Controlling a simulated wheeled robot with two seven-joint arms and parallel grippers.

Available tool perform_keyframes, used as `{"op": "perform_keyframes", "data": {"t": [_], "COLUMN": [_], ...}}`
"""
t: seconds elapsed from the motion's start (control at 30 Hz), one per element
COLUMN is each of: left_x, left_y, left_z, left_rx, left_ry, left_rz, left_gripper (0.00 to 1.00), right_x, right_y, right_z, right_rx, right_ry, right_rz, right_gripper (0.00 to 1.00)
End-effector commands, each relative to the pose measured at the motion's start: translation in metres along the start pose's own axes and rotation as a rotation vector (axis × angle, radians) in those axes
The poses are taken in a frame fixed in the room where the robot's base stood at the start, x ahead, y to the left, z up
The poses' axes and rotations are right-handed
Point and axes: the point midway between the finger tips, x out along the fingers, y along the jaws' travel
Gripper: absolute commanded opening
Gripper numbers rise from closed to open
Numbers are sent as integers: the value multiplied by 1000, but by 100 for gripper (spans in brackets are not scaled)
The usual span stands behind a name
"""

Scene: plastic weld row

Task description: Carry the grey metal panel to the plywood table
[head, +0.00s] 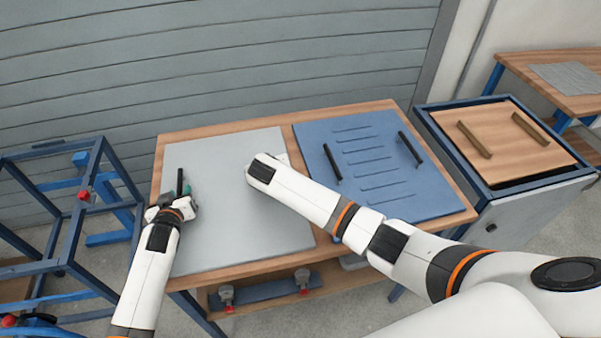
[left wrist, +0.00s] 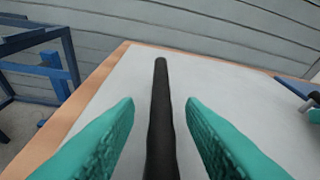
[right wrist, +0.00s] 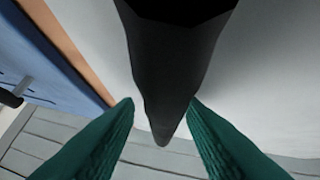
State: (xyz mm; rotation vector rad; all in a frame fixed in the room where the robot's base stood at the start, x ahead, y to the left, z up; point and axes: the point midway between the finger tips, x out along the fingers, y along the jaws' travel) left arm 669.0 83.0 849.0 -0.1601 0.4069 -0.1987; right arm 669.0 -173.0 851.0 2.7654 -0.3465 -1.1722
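The grey metal panel (head: 235,215) lies flat on the left part of a wooden-topped table (head: 385,106). My left gripper (head: 180,195) is over the panel's left side. In the left wrist view its teal fingers stand apart, one on each side of a black bar handle (left wrist: 160,100), with gaps showing. My right arm reaches over the panel's right side, and its wrist hides the gripper in the head view. In the right wrist view, the right gripper's fingers (right wrist: 161,108) are apart on either side of another black handle (right wrist: 175,50). I cannot tell which table is the plywood one.
A blue panel (head: 440,195) with two black handles lies right beside the grey one. A blue-framed stand (head: 440,108) holds a wooden board (head: 500,140) with two handles. Another wooden table (head: 540,58) bears a grey sheet (head: 568,77). An empty blue frame (head: 98,165) stands at the left.

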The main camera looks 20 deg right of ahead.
Motion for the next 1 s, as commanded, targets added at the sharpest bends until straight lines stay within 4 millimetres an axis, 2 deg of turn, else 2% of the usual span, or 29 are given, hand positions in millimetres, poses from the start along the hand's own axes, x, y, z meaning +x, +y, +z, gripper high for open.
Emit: {"op": "perform_keyframes", "data": {"t": [0.17, 0.27, 0.73, 1.0], "left_x": [-7, -18, -102, -120], "left_y": [0, -1, 0, 0], "left_z": [-1, -1, -1, 0], "left_rx": [-1, -2, 0, 0], "left_ry": [0, 0, 1, 1], "left_rz": [-1, -2, 0, 1], "left_gripper": [36, 36, 36, 36], "right_x": [0, 0, 0, -3], "right_y": [-1, -1, -1, -1], "right_z": [0, 0, 0, 0], "right_rx": [0, 0, 0, 0], "right_ry": [0, 0, 1, 1], "right_rz": [-2, -2, -2, -2], "right_gripper": [36, 36, 36, 36]}}
